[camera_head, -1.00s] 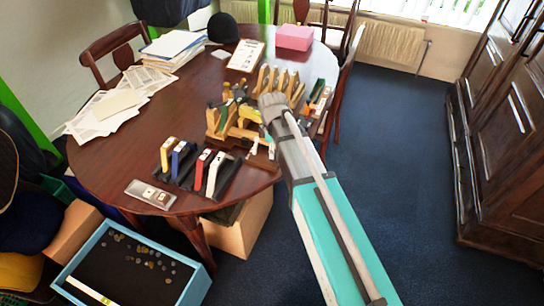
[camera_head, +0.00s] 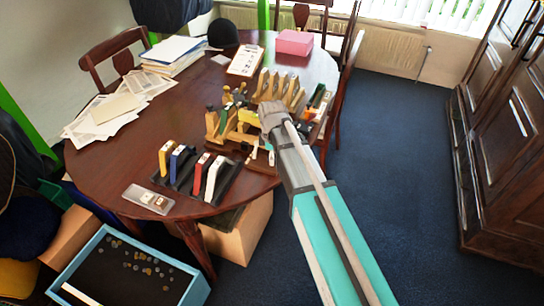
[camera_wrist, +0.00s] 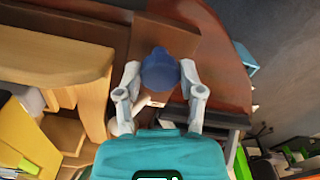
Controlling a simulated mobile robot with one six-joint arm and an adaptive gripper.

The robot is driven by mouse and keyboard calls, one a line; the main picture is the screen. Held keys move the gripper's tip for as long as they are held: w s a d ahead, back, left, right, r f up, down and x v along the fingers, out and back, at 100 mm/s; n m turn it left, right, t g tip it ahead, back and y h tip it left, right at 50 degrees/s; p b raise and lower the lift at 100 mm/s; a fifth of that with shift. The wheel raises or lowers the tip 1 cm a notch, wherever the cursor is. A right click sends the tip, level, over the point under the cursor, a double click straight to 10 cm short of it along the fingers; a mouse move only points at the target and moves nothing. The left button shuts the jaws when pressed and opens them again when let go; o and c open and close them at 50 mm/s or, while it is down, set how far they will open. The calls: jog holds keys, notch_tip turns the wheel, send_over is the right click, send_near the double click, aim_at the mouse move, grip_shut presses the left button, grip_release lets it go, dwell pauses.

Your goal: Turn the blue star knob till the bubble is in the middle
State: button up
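The blue star knob (camera_wrist: 160,70) is in the upper middle of the wrist view, seen end-on. The two grey fingers of my gripper (camera_wrist: 160,66) stand on either side of it and look closed against its sides. A small pale piece (camera_wrist: 157,101) shows just below the knob; I cannot tell whether it is the level. No bubble can be made out in either view. In the head view my gripper (camera_head: 270,112) reaches to the wooden fitting (camera_head: 234,130) on the table, and the knob is too small or hidden there.
The round dark table (camera_head: 110,180) bears a rack of coloured blocks (camera_head: 190,172), upright wooden pieces (camera_head: 278,86), papers (camera_head: 110,105) and a pink box (camera_head: 294,42). A blue-edged tray (camera_head: 85,250) stands low at front left. Wooden parts (camera_wrist: 60,65) stand close left of my gripper.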

grip_shut()
jog(key=shift+n, duration=2.4)
jog(key=o, duration=0.6)
grip_release()
jog(key=shift+o, duration=0.2)
jog(key=shift+m, duration=0.3)
jog(key=shift+m, duration=2)
notch_tip(320, 180, up, 14)
jog(key=p, duration=1.3)
jog(key=shift+p, duration=0.4)
